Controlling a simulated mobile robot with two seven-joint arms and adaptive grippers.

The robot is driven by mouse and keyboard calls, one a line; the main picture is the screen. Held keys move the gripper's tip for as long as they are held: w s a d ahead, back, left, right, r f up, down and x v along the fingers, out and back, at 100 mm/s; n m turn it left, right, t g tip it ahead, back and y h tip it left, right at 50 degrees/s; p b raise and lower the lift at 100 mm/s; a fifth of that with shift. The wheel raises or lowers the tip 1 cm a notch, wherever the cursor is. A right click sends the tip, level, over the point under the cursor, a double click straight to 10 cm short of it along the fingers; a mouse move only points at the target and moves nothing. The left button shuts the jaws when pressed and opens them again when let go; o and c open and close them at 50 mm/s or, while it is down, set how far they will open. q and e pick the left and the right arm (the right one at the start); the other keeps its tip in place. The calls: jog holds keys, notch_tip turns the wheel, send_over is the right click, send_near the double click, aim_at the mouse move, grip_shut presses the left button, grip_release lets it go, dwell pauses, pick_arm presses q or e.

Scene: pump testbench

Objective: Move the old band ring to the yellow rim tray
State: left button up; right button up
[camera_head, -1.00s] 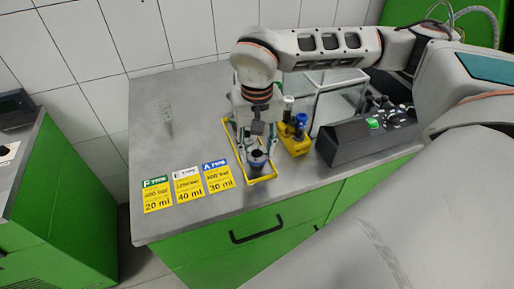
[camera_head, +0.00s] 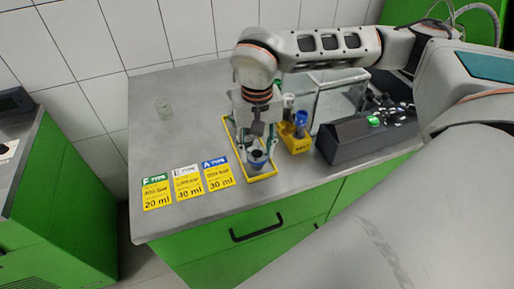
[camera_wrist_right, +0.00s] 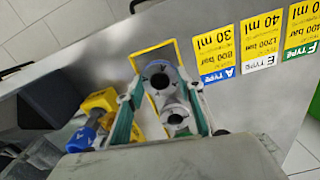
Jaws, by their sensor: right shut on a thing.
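The yellow rim tray (camera_head: 263,177) is a long tray on the grey bench; its near end and left edge show, and its rim also shows in the right wrist view (camera_wrist_right: 153,48). My right gripper (camera_head: 258,148) points down over the near end of this tray. It is shut on a grey cylindrical part (camera_wrist_right: 178,116) between its green-padded fingers. A round grey piece with a dark centre (camera_wrist_right: 159,78) shows beyond it, at the fingertips. In the head view a blue band shows low on the piece in the tray. I cannot tell which part is the old band ring. My left gripper is not in view.
A yellow holder (camera_head: 297,144) with a blue-topped part stands close right of the tray. A dark control box (camera_head: 360,140) and a clear-walled box (camera_head: 340,98) are farther right. Yellow labels (camera_head: 188,184) lie to the left.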

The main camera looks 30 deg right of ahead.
jog(key=o, duration=1.3)
jog(key=shift+r+p, duration=1.15)
jog(key=shift+r, duration=0.3)
jog(key=shift+r+p, duration=0.35)
jog(key=shift+r, duration=1.7)
